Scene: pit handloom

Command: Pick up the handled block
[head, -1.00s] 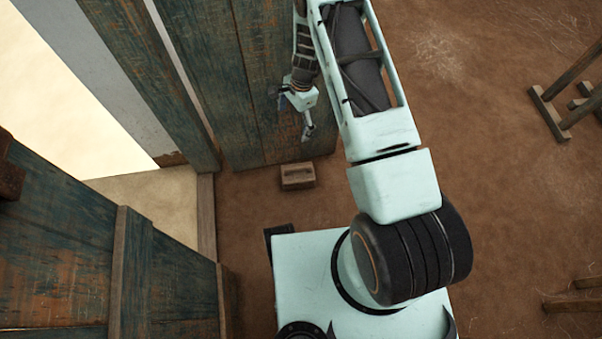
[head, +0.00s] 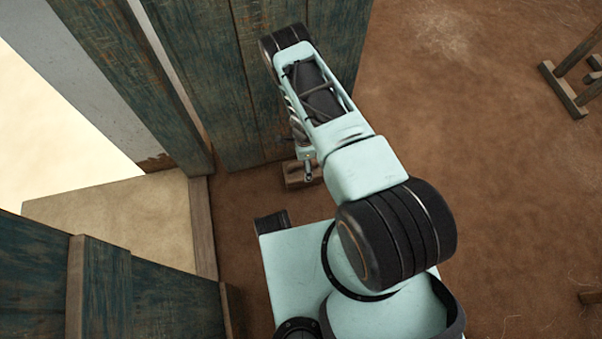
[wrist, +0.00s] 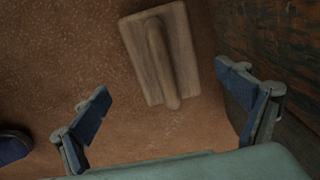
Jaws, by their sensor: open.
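The handled block (wrist: 183,48) is a flat wooden slab with a raised bar handle along its top. It lies on the brown earth floor, in the upper middle of the wrist view. In the head view the block (head: 293,177) sits near the foot of a plank door, partly hidden behind my gripper (head: 307,168). In the wrist view my gripper (wrist: 170,110) is open, its two blue-padded fingers spread wide with nothing between them. The block is ahead of the fingertips, apart from them.
A weathered plank door (head: 225,80) stands close beside the block; its dark boards (wrist: 270,40) also edge the right of the wrist view. A wooden doorpost sill (head: 202,228) lies to the left. Wooden stand feet (head: 563,90) are at far right. The floor between is clear.

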